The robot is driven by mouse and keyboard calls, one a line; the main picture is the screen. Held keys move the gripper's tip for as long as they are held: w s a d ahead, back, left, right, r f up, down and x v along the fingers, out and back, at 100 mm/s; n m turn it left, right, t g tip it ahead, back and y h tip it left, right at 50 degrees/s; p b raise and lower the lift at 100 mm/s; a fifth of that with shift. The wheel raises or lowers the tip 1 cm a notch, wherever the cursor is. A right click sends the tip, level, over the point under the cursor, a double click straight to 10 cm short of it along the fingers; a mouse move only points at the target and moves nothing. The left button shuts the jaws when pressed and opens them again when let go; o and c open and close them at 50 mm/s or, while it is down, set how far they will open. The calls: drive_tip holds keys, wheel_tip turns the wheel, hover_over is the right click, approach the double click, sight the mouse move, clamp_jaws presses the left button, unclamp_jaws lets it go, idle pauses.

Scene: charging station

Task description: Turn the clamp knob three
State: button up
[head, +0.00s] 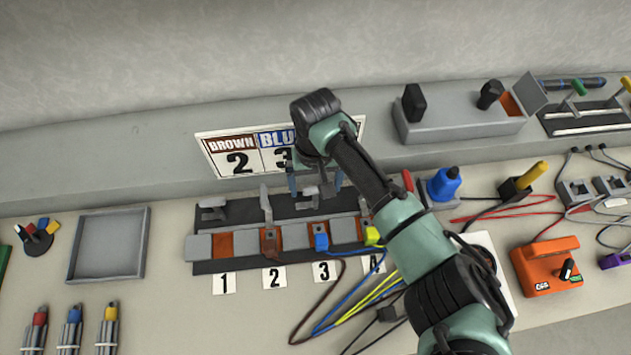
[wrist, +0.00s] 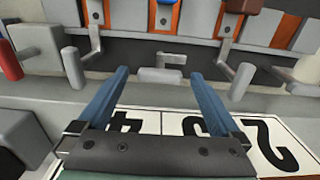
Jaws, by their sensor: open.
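The grey terminal block (head: 199,247) stands on the bench with labels 1 to 4 along its front. My gripper (head: 316,186) is over its back edge, behind label 3 (head: 324,271). In the wrist view my gripper (wrist: 158,80) is open, with two blue fingers and nothing between them. The grey clamp knob three (wrist: 161,76) shows just beyond, near the gap between the fingertips, and looks low and crosswise. Contact cannot be told. The blue connector (head: 321,242) sits in the third slot.
Neighbouring clamp levers stand upright in the wrist view, at left (wrist: 73,66) and right (wrist: 241,80). The BROWN/BLUE sign (head: 237,158) stands behind the block. Brown, blue and yellow wires (head: 330,315) run off its front. An empty grey tray (head: 108,276) lies left.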

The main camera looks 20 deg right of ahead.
drive_tip(key=shift+c, duration=0.3)
drive_tip(key=c, duration=1.3)
drive_tip(key=shift+r, duration=0.1)
